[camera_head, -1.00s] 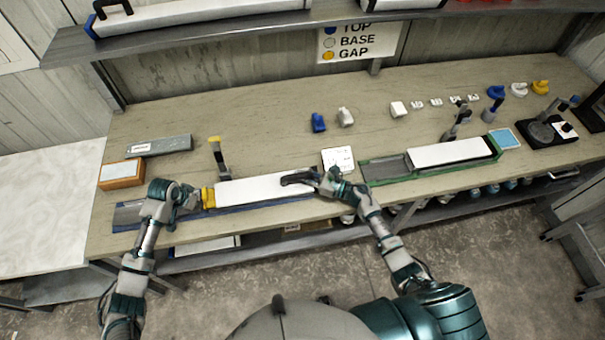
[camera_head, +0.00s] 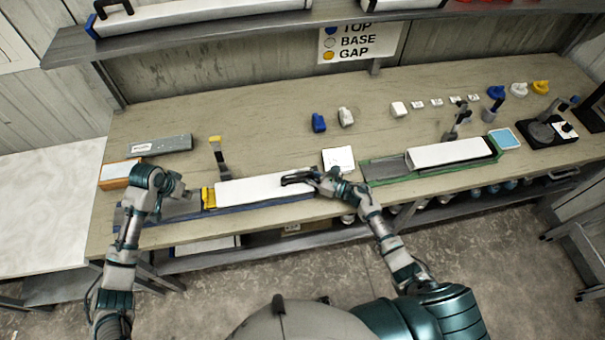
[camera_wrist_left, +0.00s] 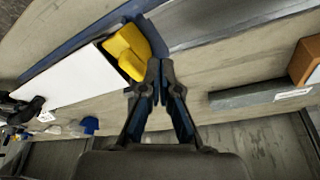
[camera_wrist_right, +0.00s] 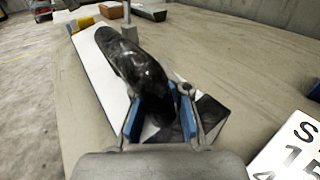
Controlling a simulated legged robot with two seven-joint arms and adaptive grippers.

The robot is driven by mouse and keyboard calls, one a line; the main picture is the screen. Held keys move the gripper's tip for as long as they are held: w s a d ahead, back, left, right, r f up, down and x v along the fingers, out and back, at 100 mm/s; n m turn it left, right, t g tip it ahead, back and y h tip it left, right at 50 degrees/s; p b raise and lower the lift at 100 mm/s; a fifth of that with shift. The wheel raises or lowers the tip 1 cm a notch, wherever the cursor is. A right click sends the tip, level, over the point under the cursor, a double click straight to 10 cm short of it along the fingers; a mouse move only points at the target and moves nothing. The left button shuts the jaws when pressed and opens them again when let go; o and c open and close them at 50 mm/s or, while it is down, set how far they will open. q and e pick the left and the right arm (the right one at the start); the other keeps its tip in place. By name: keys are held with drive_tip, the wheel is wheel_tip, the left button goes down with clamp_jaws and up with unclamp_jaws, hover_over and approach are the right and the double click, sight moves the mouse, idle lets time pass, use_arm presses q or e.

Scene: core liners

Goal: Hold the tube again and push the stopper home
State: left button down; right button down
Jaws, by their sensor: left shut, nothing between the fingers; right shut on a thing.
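The white tube (camera_head: 262,189) lies in a blue tray (camera_head: 262,208) near the bench's front edge. The yellow stopper (camera_head: 208,197) sits at the tube's left end. It also shows in the left wrist view (camera_wrist_left: 128,48), at the tube's end; whether it is fully seated I cannot tell. My left gripper (camera_head: 182,190) is shut and empty, to the left of the stopper and apart from it; its fingertips (camera_wrist_left: 159,62) show close to the stopper in the left wrist view. My right gripper (camera_head: 312,177) is shut on a black handle (camera_wrist_right: 135,65) that lies over the tube's right end.
A green tray (camera_head: 380,180) with another white tube (camera_head: 450,152) lies to the right. An orange box (camera_head: 118,173) and a grey bar (camera_head: 160,145) lie behind my left arm. A yellow-topped upright tool (camera_head: 218,155) stands behind the stopper.

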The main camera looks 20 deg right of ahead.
drive_tip(key=c, duration=1.2)
unclamp_jaws()
drive_tip(key=shift+s+a+f, duration=0.1)
drive_tip(key=shift+s+f, duration=0.15)
drive_tip(key=shift+f, duration=0.15)
drive_tip(key=shift+o, duration=0.4)
drive_tip(key=shift+r, duration=0.1)
drive_tip(key=v, duration=1.2)
drive_tip(key=shift+w+r, duration=0.1)
drive_tip(key=shift+r, duration=0.1)
